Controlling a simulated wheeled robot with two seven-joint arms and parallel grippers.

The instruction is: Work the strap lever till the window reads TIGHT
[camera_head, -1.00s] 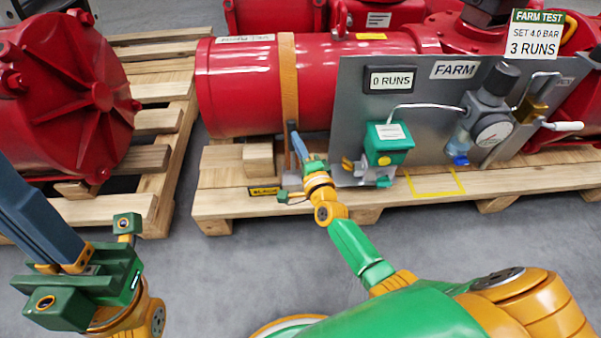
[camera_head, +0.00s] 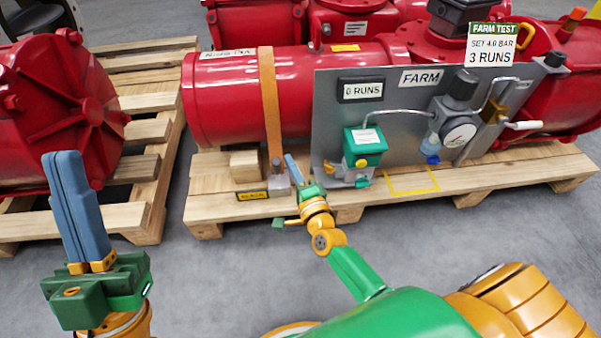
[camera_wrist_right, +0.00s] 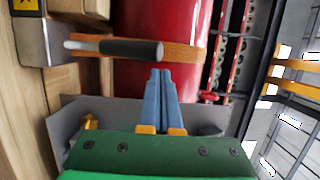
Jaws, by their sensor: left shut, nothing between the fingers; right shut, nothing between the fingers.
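An orange strap (camera_head: 270,95) runs around a red cylinder (camera_head: 225,95). At its foot is a grey metal box (camera_head: 279,186) with the strap lever (camera_head: 276,163), which has a dark grip (camera_wrist_right: 130,48) in the right wrist view. The small yellow window (camera_head: 252,195) beside the box seems to read SLACK, though the letters are blurred. My right gripper (camera_head: 291,162) is shut and empty, just right of the lever. In the wrist view its blue fingers (camera_wrist_right: 160,72) end a little short of the grip, seemingly apart from it. My left gripper (camera_head: 63,155) is shut and empty, far left.
A grey panel (camera_head: 405,100) with a green box (camera_head: 364,147), gauge and tubing stands right of the lever. A wooden pallet (camera_head: 450,178) carries the unit. Another red unit (camera_head: 60,120) is behind my left gripper. The grey floor in front is clear.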

